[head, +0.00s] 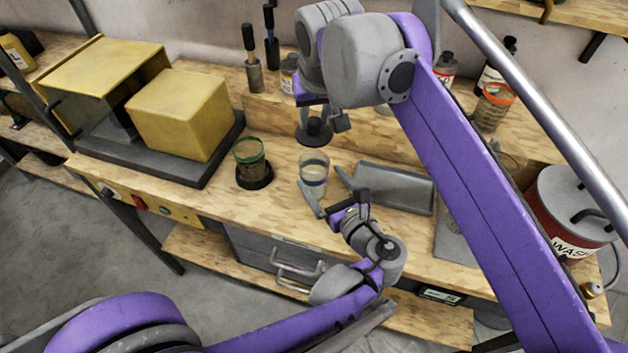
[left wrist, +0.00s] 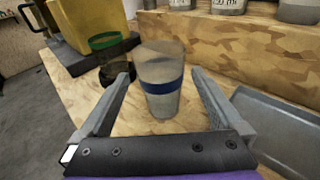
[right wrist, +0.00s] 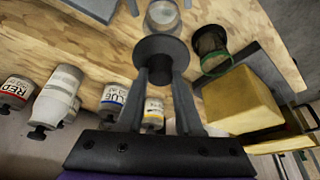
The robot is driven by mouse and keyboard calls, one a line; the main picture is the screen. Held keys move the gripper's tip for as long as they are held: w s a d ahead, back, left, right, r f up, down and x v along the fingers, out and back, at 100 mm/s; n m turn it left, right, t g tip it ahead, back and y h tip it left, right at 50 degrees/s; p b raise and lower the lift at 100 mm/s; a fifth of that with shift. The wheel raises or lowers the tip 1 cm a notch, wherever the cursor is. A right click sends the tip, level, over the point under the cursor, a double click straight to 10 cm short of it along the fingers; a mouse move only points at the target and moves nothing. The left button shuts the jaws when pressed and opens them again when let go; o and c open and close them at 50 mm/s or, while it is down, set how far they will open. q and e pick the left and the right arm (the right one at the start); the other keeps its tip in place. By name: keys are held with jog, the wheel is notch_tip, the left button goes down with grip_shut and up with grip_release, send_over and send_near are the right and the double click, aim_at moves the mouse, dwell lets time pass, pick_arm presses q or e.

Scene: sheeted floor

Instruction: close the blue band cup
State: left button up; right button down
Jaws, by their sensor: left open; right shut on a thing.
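The blue band cup (head: 314,176) is a clear, upright cup on the bench. Its blue band shows in the left wrist view (left wrist: 162,88), and its top looks uncovered. My left gripper (head: 328,190) is open, with one finger on each side of the cup and visible gaps between. My right gripper (right wrist: 158,78) is shut on the stem of a dark round lid (right wrist: 160,50). The lid also shows in the head view (head: 315,131), held up behind the cup, not on it. The cup is partly hidden behind the lid in the right wrist view (right wrist: 163,14).
A green-banded cup (head: 249,152) stands left with a dark disc at its base. A yellow box (head: 180,112) is farther left. A grey tray (head: 395,187) lies right of the cup. Bottles and an orange-banded jar (head: 493,108) stand on the raised back shelf.

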aim_at(308, 162)
pick_arm(q)
jog(key=shift+x, duration=2.35)
grip_shut()
